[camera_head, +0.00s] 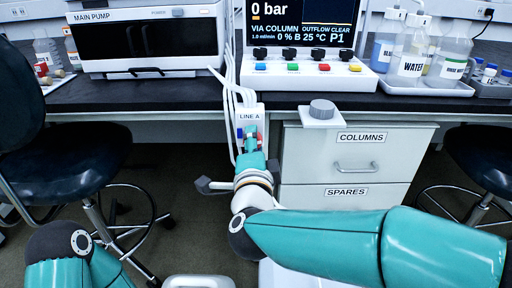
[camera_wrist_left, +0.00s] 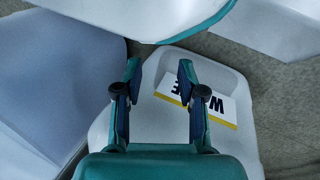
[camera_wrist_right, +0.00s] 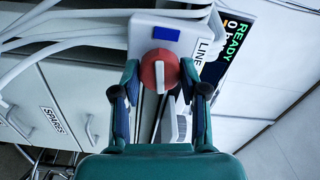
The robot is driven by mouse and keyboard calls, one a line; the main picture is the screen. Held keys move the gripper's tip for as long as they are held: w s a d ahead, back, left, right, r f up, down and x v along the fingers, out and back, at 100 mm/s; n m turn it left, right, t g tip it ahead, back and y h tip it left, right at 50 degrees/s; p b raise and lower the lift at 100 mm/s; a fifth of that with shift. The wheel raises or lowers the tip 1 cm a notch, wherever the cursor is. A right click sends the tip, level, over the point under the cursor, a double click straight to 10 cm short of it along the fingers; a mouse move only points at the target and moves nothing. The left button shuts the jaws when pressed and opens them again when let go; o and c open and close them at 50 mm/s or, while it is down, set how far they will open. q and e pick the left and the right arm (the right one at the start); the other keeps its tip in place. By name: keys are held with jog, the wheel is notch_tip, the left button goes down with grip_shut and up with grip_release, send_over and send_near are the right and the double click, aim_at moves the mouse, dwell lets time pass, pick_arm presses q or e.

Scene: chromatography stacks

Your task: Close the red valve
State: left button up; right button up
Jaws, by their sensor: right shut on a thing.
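The red valve (camera_wrist_right: 158,69) is a round red knob on the white LINE A block, with a blue rectangle (camera_wrist_right: 166,34) beside it. My right gripper (camera_wrist_right: 160,80) has its fingers on either side of the red knob and is shut on it. In the head view this gripper (camera_head: 250,160) is at the LINE A block (camera_head: 250,115), covering most of the valve. My left gripper (camera_wrist_left: 159,70) is open and empty in the left wrist view, above a white container whose partly hidden label (camera_wrist_left: 198,98) shows "W" and "E". It is out of sight in the head view.
White tubes (camera_head: 230,95) run down to the block. Right of it stand drawers marked COLUMNS (camera_head: 361,137) and SPARES, with a grey knob (camera_head: 322,108) above. The monitor (camera_head: 302,25) reads 0 bar and OUTFLOW CLEAR. Chairs stand at both sides.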

jog(key=shift+d+f+m, duration=0.15)
jog(key=shift+f+m, duration=0.1)
jog(key=shift+m, duration=0.95)
jog(key=o, duration=1.1)
jog(key=shift+r, duration=0.1)
